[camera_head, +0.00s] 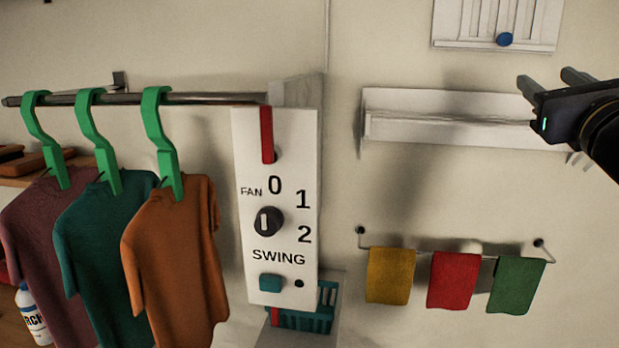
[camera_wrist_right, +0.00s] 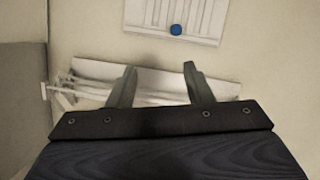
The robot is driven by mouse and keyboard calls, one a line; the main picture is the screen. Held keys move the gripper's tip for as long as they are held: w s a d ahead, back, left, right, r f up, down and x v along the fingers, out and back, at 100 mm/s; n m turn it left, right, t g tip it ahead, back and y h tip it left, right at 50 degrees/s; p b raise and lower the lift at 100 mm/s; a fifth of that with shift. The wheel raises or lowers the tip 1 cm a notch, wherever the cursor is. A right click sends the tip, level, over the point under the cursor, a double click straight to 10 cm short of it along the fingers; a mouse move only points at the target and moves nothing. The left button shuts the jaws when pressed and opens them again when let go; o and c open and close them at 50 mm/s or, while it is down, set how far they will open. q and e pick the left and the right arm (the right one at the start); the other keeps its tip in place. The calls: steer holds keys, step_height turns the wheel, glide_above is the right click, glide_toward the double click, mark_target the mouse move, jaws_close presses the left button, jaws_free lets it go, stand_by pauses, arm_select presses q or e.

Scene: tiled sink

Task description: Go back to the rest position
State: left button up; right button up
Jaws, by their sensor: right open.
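My right gripper (camera_head: 553,82) is at the upper right of the head view, in front of the right end of the white wall shelf (camera_head: 430,112). Its two fingers are apart with nothing between them. In the right wrist view my right gripper (camera_wrist_right: 158,82) also shows its spread, empty fingers, with the white shelf (camera_wrist_right: 155,82) behind them. My left gripper is in neither view.
A white fan panel (camera_head: 250,150) with a dial (camera_head: 268,221) stands at centre left. Shirts (camera_head: 175,260) hang on green hangers from a rail (camera_head: 200,98). Coloured cloths (camera_head: 453,280) hang on a rod at lower right. A slotted white panel with a blue knob (camera_head: 504,39) is above.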

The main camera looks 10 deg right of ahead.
steer(key=s+a+f+n+g+y, duration=0.2)
steer(key=a+f+n+g+y, duration=0.3)
steer(key=f+n, duration=0.65)
steer(key=s+a+f+n+g+y, duration=0.25)
steer(key=a+f+n, duration=0.6)
steer(key=f, duration=0.55)
steer(key=s+a+f+n+g, duration=0.1)
steer(key=s+f+n+g, duration=0.1)
steer(key=s+f+n, duration=0.2)
steer(key=s+a+f+n+g, duration=0.2)
steer(key=s+f+n, duration=0.3)
steer(key=f, duration=0.6)
steer(key=s+a+f+n+g+y, duration=0.1)
steer(key=s+f+n+g, duration=0.3)
steer(key=f, duration=0.3)
steer(key=shift+s+a+f+n, duration=0.15)
steer(key=shift+s+a+n, duration=0.1)
steer(key=shift+n, duration=0.25)
steer(key=shift+d, duration=0.1)
